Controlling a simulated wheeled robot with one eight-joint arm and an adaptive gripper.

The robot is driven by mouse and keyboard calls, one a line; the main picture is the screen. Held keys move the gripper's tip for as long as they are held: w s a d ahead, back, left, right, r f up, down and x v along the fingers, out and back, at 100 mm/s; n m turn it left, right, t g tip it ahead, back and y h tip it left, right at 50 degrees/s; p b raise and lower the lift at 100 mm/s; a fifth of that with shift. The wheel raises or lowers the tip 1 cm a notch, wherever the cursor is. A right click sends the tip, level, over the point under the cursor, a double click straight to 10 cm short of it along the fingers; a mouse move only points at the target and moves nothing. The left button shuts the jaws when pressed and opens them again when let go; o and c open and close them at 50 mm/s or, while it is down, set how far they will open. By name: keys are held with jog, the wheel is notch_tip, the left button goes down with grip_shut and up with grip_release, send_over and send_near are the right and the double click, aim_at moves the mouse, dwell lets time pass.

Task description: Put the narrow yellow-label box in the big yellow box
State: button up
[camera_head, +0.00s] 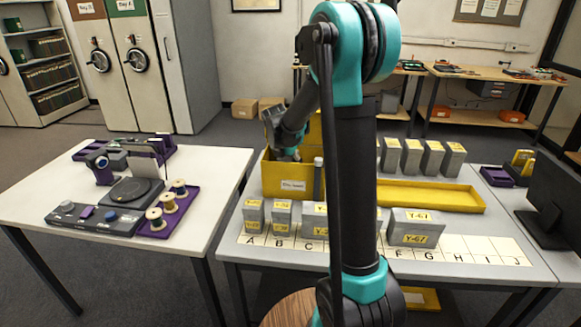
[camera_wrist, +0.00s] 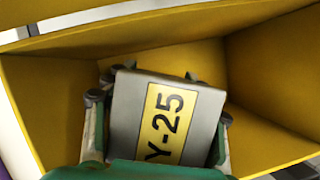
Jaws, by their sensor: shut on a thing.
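My gripper (camera_wrist: 160,108) is shut on a narrow grey box with a yellow label reading Y-25 (camera_wrist: 172,122), with a finger on each side. In the wrist view the held box is inside the walls of the big yellow box (camera_wrist: 262,60); whether it touches the floor cannot be told. In the head view the big yellow box (camera_head: 287,181) stands on the right-hand table behind the lettered strip. My gripper (camera_head: 288,150) reaches down into its top there, and the held box is hidden by the front wall and my arm.
Several grey boxes with yellow labels stand on the lettered strip (camera_head: 455,247), including a wide Y-67 box (camera_head: 415,228). More grey boxes (camera_head: 432,157) stand behind a shallow yellow tray (camera_head: 440,196). A monitor (camera_head: 555,200) is at the right edge. My arm hides the table's middle.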

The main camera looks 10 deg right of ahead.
jog(key=shift+f, duration=0.25)
jog(key=shift+f, duration=0.2)
jog(key=o, duration=1.4)
jog(key=shift+r, duration=0.6)
jog(key=v, duration=1.2)
